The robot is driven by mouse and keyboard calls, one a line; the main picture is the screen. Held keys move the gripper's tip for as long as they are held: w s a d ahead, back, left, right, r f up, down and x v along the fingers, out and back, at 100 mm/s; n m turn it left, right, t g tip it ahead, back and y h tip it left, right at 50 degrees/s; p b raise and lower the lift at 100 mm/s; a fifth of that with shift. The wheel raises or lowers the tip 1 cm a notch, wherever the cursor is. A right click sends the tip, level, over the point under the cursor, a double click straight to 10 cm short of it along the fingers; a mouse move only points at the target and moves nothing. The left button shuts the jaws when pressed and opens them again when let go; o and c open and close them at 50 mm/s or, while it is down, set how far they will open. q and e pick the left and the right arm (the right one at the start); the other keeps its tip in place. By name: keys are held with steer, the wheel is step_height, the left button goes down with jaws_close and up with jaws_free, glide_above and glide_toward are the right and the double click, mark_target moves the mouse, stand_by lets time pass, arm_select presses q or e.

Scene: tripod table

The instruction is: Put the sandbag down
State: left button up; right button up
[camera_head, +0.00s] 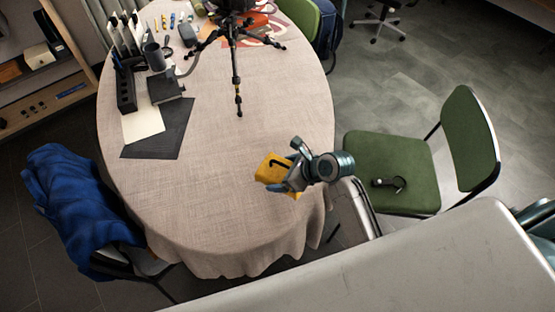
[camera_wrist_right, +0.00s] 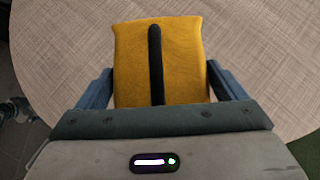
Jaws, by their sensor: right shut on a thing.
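The sandbag is a yellow-orange pouch with a dark strap (camera_head: 270,168). In the head view it is at the right front part of the oval table (camera_head: 205,205). My right gripper (camera_head: 287,172) is shut on the sandbag, reaching over the table from the right. In the right wrist view the sandbag (camera_wrist_right: 185,60) lies between the two blue fingers (camera_wrist_right: 160,88), its strap running down the middle. Its lower end is hidden by the gripper body. I cannot tell whether it touches the cloth. My left gripper is not in view.
A black tripod (camera_head: 237,62) stands on the table's far part. A dark mat (camera_head: 170,135), a black organiser (camera_head: 125,90) and a mug (camera_head: 153,57) are at the left. The table's middle and front are clear. A green chair (camera_head: 385,165) stands at the right, a blue cloth (camera_head: 70,195) at the left.

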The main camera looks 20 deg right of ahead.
steer(key=s, duration=0.5)
steer(key=s+r+b, duration=0.1)
steer(key=s, duration=0.2)
steer(key=shift+n+g+y, duration=0.3)
steer(key=shift+n+y, duration=0.2)
steer(key=shift+n, duration=0.1)
steer(key=w+r, duration=0.2)
steer(key=r, duration=0.1)
steer(key=w+d+r, duration=0.1)
steer(key=w+r, duration=0.1)
steer(key=r, duration=0.1)
steer(key=w+r, duration=0.2)
steer(key=r, duration=0.1)
steer(key=shift+w+d+r, duration=0.3)
steer(key=shift+d, duration=0.1)
step_height(320, 180, up, 8)
steer(key=w+d+n, duration=0.1)
steer(key=w+d, duration=0.1)
steer(key=shift+w+d+r+g, duration=0.15)
steer(key=shift+w+r+g, duration=0.1)
steer(key=shift+g, duration=0.15)
